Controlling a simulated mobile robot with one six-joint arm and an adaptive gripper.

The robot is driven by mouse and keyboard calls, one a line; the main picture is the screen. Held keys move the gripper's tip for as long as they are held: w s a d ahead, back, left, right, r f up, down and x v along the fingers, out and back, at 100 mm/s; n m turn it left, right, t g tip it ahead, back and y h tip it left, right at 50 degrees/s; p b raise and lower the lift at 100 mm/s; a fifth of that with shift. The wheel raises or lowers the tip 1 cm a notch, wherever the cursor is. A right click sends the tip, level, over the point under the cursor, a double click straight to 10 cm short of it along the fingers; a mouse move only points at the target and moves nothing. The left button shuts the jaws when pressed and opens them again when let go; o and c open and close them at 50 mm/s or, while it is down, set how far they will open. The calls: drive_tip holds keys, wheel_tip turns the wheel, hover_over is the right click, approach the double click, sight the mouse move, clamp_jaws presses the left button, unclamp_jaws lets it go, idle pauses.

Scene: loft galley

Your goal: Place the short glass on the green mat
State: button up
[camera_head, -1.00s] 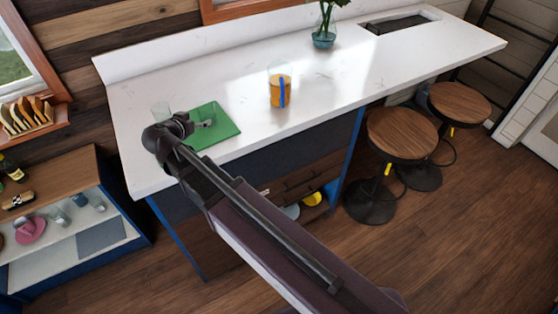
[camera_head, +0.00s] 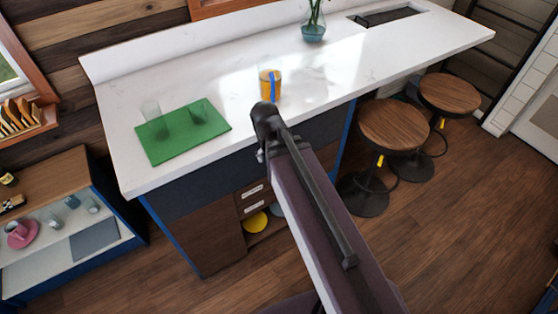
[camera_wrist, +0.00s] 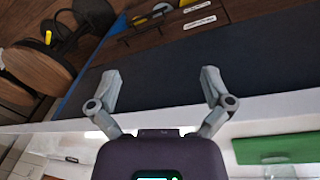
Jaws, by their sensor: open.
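The green mat (camera_head: 180,150) lies on the white counter near its left front edge. The short glass (camera_head: 198,113) stands upright on the right part of the mat. A taller clear glass (camera_head: 151,112) stands at the mat's left back; its base appears to be on the mat. My gripper (camera_wrist: 161,75) is open and empty in the wrist view, with its two fingers spread apart in front of the counter's dark side. In the head view my arm's end is right of the mat, away from both glasses, and its fingers are hidden. The mat also shows in the wrist view (camera_wrist: 262,150).
A yellow-orange cup with a blue stripe (camera_head: 270,87) stands on the counter just beyond my arm's end. A plant vase (camera_head: 313,30) stands farther back. Stools (camera_head: 393,124) stand at the right front. The counter (camera_head: 350,70) is clear right of the cup.

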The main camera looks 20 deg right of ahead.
drive_tip(key=shift+s+d+f+n+g+y, duration=0.15)
drive_tip(key=shift+s+d+n+y, duration=0.15)
drive_tip(key=shift+s, duration=0.3)
drive_tip(key=shift+s+d+r+n+g+y, duration=0.1)
drive_tip(key=shift+s+d+n+g+y, duration=0.1)
drive_tip(key=shift+s+d+y, duration=0.3)
